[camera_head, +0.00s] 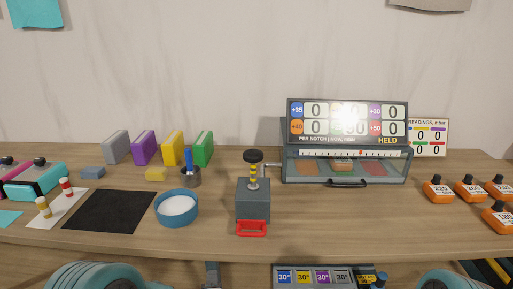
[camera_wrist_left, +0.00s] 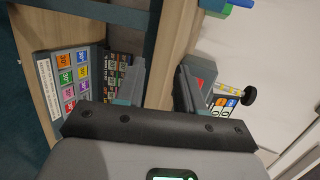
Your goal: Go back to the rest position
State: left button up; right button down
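My left gripper shows in the left wrist view (camera_wrist_left: 158,82), its two grey fingers apart with only the wooden table edge behind the gap. In the head view a small grey part of it (camera_head: 211,274) shows at the bottom edge, below the table's front edge and left of the tray of 30° blocks. It touches nothing that I can see. My right gripper does not show in either view.
The table (camera_head: 320,225) bears a grey pump box (camera_head: 253,200) with a red handle, a blue bowl (camera_head: 177,207), a black mat (camera_head: 109,211), a display case (camera_head: 347,125) reading HELD, and several orange weights (camera_head: 438,188). A tray (camera_head: 318,276) sits below the front edge.

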pick_arm(q)
jog(key=s+a+f+n+g+h, duration=0.1)
jog(key=s+a+f+n+g, duration=0.2)
jog(key=s+f, duration=0.4)
jog(key=s+a+f+n+g+h, duration=0.2)
jog(key=s+a+f+n+g, duration=0.15)
jog(key=s+f, duration=0.4)
jog(key=s+d+f+n+g+h, duration=0.1)
jog(key=s+d+f+n+g, duration=0.1)
jog(key=s+n, duration=0.4)
jog(key=s+d+f+n+g+h, duration=0.2)
jog(key=s+d+n+g, duration=0.2)
jog(key=s+n, duration=0.2)
jog(key=shift+s+f+g, duration=0.15)
jog(key=shift+s+g, duration=0.05)
jog(key=shift+g, duration=0.15)
